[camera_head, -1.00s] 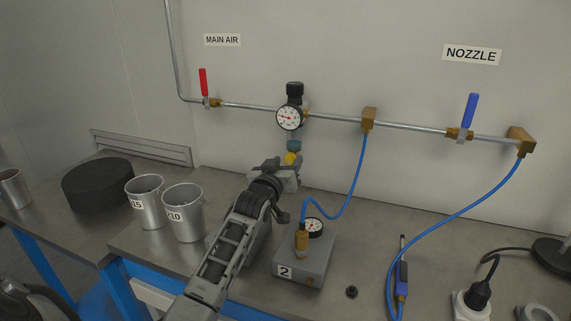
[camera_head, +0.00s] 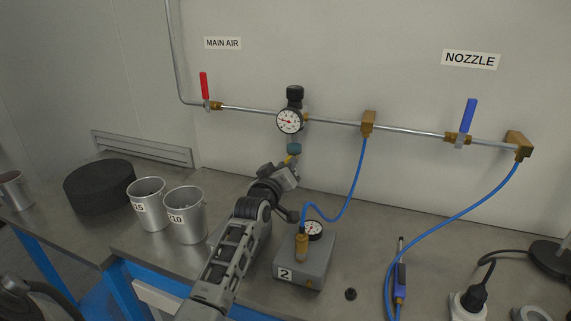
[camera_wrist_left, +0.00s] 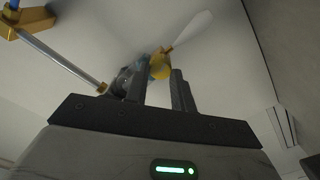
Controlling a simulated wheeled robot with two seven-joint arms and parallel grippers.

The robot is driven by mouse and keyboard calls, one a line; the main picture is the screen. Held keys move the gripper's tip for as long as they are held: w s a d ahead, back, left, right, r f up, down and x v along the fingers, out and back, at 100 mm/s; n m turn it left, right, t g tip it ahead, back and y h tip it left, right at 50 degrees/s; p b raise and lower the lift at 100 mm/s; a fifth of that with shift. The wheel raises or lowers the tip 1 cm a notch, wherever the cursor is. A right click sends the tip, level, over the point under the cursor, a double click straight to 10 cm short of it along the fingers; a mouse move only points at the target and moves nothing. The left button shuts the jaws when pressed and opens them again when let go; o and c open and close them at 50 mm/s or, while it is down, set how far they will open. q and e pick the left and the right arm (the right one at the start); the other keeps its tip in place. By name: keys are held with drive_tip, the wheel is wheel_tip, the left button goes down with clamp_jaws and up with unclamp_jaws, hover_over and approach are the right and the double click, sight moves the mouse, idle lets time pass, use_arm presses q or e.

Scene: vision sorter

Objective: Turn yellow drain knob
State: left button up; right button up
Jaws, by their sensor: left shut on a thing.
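The yellow drain knob (camera_head: 291,157) is under the blue-grey bowl of the pressure regulator (camera_head: 290,121) on the wall pipe. In the head view only a small part of it shows behind my gripper. My left gripper (camera_head: 289,166) reaches up to it from below. In the left wrist view the yellow knob (camera_wrist_left: 160,66) is at the tips of the two dark fingers (camera_wrist_left: 158,80), which are shut on it. My right gripper is not in view.
A red lever (camera_head: 204,86) and a blue lever (camera_head: 468,115) sit on the pipe. Two metal cups (camera_head: 186,222) stand left of my arm. A grey box marked 2 (camera_head: 310,262) with a gauge stands close at right. A blue hose (camera_head: 352,190) hangs nearby.

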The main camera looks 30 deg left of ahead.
use_arm(q)
drive_tip(key=n, duration=1.1)
drive_tip(key=shift+f, duration=0.15)
drive_tip(key=shift+n, duration=0.5)
drive_tip(key=o, duration=1)
